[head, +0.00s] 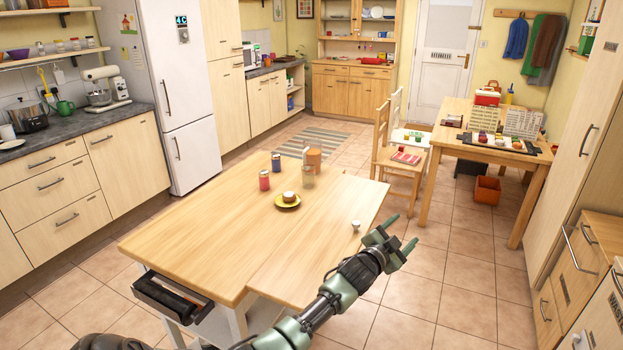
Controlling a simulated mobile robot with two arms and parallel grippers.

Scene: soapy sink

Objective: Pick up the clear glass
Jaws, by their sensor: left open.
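A small, see-through vessel that looks like the clear glass (308,178) stands upright near the far edge of the wooden island table (215,245), just in front of an orange container (314,157). My left gripper (403,231) is open and empty. In the picture it appears at the table's right edge, to the right of and nearer than the glass, well apart from it. My right gripper is not in view.
A red jar (264,181), a blue jar (276,161) and a yellow plate (288,205) with a bun-like item stand left of the glass. A small whitish cup (356,226) is near my left gripper. The table's near part is clear.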

